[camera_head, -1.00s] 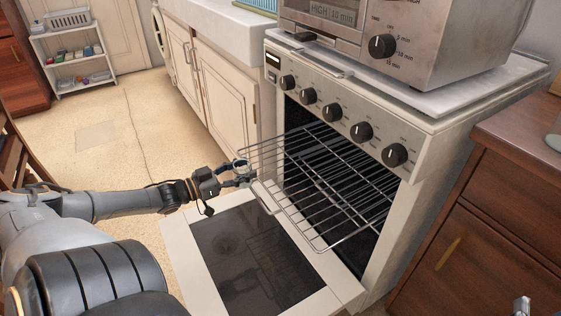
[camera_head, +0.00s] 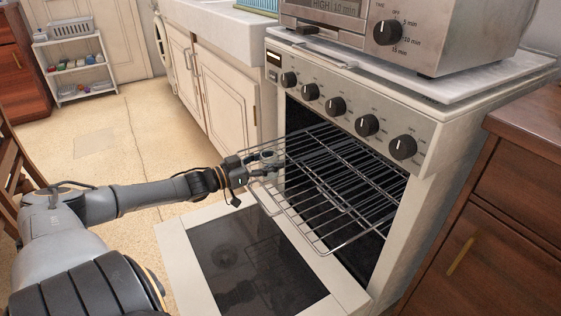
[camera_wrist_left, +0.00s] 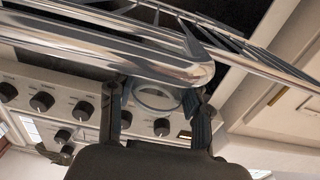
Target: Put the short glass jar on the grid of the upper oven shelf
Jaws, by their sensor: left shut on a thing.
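The short glass jar (camera_head: 268,156) is small and clear, held at the left front part of the pulled-out upper oven grid (camera_head: 335,215). In the left wrist view the jar (camera_wrist_left: 157,98) shows as a round glass rim between two dark fingers. My left gripper (camera_head: 266,167) is shut on the jar. In the left wrist view the grid's thick chrome front bar (camera_wrist_left: 110,50) passes close to the fingers. I cannot tell whether the jar touches the grid wires. My right gripper is out of view.
The oven door (camera_head: 250,265) hangs open below the grid. Knobs (camera_head: 336,106) line the oven front above, and a toaster oven (camera_head: 450,35) stands on top. A wooden dresser (camera_head: 510,200) is at the right. Most of the grid is bare.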

